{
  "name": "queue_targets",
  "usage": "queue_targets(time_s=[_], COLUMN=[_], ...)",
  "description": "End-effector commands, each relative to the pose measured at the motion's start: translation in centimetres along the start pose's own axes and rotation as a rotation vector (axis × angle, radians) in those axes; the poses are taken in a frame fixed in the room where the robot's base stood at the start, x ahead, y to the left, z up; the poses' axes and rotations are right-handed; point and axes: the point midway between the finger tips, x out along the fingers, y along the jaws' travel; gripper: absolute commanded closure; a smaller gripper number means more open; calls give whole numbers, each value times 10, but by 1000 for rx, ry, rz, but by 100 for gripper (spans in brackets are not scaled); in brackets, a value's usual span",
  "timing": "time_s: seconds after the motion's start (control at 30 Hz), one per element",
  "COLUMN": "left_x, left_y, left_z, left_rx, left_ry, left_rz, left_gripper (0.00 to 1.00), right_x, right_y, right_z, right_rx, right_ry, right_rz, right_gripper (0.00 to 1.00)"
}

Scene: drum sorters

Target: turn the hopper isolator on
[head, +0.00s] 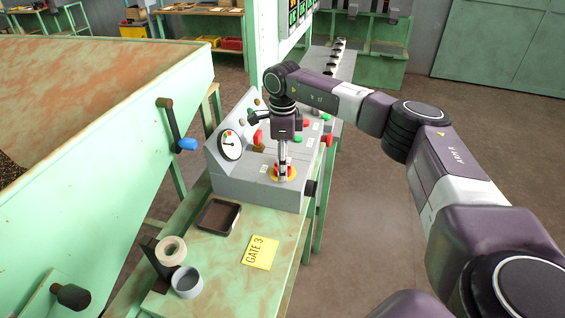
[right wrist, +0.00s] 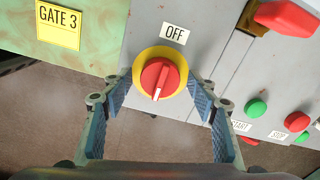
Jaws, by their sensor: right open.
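The hopper isolator (right wrist: 160,77) is a round red rotary knob on a yellow plate, set in the grey control box (head: 246,192). In the right wrist view a label reading OFF (right wrist: 174,33) sits just above it, and the white line on the knob points down, away from that label. In the head view the red knob and yellow plate (head: 291,177) are partly hidden by my right gripper (head: 283,174). My right gripper is open, pointing down over the knob, with one finger on each side; I cannot tell whether they touch it. My left gripper is out of view.
A red lever handle (right wrist: 288,16), a green START button (right wrist: 256,107) and a red STOP button (right wrist: 296,121) are on the panel nearby. A gauge (head: 229,146) stands behind. A dark tray (head: 236,215), a tape roll (head: 171,243) and a GATE 3 card (head: 260,252) lie on the green bench.

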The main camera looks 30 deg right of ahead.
Motion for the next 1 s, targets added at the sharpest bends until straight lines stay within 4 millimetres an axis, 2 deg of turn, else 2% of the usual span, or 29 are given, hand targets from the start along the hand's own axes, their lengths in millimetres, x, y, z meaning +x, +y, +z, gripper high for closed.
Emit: queue_targets(time_s=[0.07, 0.43, 0.77, 1.0], left_x=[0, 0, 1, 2], left_y=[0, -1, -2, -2], left_z=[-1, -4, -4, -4], left_rx=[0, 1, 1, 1], left_ry=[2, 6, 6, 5], left_rz=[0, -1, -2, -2], left_gripper=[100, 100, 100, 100], right_x=[0, 0, 0, 0], right_y=[0, 0, 0, 0], right_z=[0, 0, 1, 1], right_rx=[0, 0, 42, 183], right_ry=[0, -1, -1, -2], right_rz=[0, 0, 0, 0], right_gripper=[46, 87, 88, 88])
